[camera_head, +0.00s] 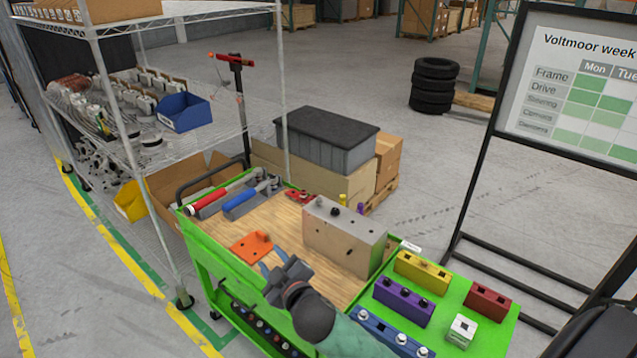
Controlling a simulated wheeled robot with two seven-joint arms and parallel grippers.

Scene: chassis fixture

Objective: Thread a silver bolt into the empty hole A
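A beige metal block (340,238), apparently the chassis fixture, stands on the wooden top of the green cart. Small dark holes show on its faces, but no letter A is readable. Silver bolts show in the long blue block (381,334), one of them near its left end (362,313). A white block (463,331) also has a silver bolt head on top. My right gripper (272,261) is in front of the beige block, left of the bolts. Its fingers are spread and nothing shows between them. My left gripper is out of view.
An orange plate (250,247) lies left of the beige block. Purple (403,301), yellow (422,272) and red (489,301) blocks stand on the green tray (445,297). Tools lie along the cart's far left. A wire shelf (130,80) and a whiteboard (580,90) flank the cart.

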